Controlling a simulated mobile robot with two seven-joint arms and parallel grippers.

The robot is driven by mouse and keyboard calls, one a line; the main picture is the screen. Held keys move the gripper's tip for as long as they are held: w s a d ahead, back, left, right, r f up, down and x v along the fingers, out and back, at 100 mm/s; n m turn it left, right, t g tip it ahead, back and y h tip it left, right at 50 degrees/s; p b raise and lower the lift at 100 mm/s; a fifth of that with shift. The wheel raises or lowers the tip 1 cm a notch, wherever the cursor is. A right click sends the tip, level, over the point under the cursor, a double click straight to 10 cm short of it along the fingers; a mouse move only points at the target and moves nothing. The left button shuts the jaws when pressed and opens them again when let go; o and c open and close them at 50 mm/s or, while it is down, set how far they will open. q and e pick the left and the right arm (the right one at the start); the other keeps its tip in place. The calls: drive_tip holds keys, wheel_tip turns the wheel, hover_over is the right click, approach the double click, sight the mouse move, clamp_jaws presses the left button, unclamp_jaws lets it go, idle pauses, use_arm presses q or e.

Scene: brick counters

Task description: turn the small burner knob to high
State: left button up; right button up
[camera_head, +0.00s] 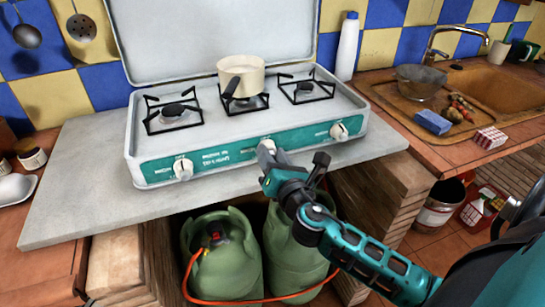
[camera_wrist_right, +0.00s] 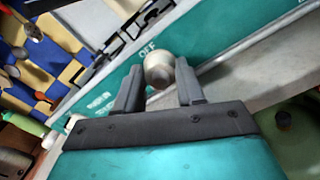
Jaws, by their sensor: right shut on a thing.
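The white gas stove (camera_head: 250,104) stands on a grey slab, with a green front panel (camera_head: 225,160) that carries three white knobs. The left knob (camera_head: 183,169) and the right knob (camera_head: 339,131) are free. My right gripper (camera_head: 268,154) is at the middle knob and covers much of it. In the right wrist view, my right gripper (camera_wrist_right: 160,88) has its two fingers on either side of the round middle knob (camera_wrist_right: 159,70), shut on it. Lettering that reads OFF is beside this knob. The knob's pointer direction cannot be told. My left gripper is not in view.
A cream pot (camera_head: 241,75) stands on the middle burner, its handle toward the front. The left burner (camera_head: 172,112) and right burner (camera_head: 304,88) are bare. Green gas cylinders (camera_head: 222,255) with an orange hose stand below. A white bottle (camera_head: 347,47) stands behind the stove's right end.

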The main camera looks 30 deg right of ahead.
drive_tip(key=m, duration=0.2)
drive_tip(key=shift+m, duration=0.4)
drive_tip(key=m+b, duration=0.1)
drive_tip(key=m, duration=0.2)
drive_tip(key=shift+f+m, duration=0.1)
drive_tip(key=shift+m, duration=0.2)
drive_tip(key=m, duration=0.4)
drive_tip(key=shift+d, duration=0.1)
drive_tip(key=shift+m, duration=1)
drive_tip(key=o, duration=1)
drive_tip(key=shift+o, duration=0.2)
drive_tip(key=shift+s, duration=0.1)
